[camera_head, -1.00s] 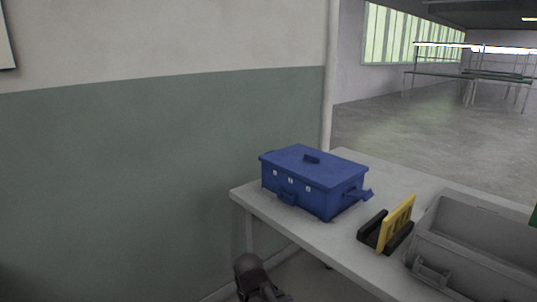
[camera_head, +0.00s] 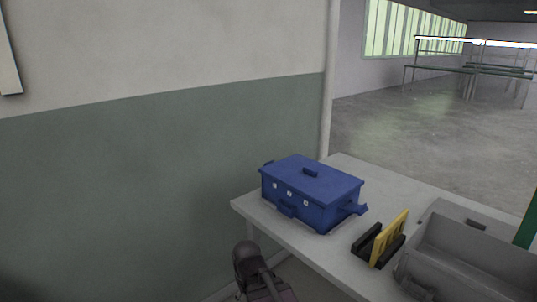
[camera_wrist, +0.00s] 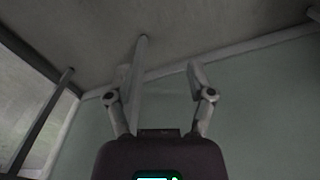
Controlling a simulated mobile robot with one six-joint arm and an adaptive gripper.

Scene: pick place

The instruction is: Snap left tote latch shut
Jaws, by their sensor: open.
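The blue tote (camera_head: 318,180) stands on the grey table with its lid closed on top. A latch (camera_head: 360,209) sticks out from its right end, swung outward from the wall. Another latch (camera_head: 269,163) shows only as a small tip at the left end; I cannot tell its position. My gripper (camera_wrist: 161,78) is open and empty in the wrist view, with the wall and a pole behind it. In the head view, part of my arm shows at the bottom, below and in front of the table's left corner, away from the tote.
A yellow panel (camera_head: 388,238) stands in a black holder (camera_head: 366,238) right of the tote. A grey open bin (camera_head: 470,262) sits at the table's right. The wall (camera_head: 160,190) is close behind and left of the table (camera_head: 262,222).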

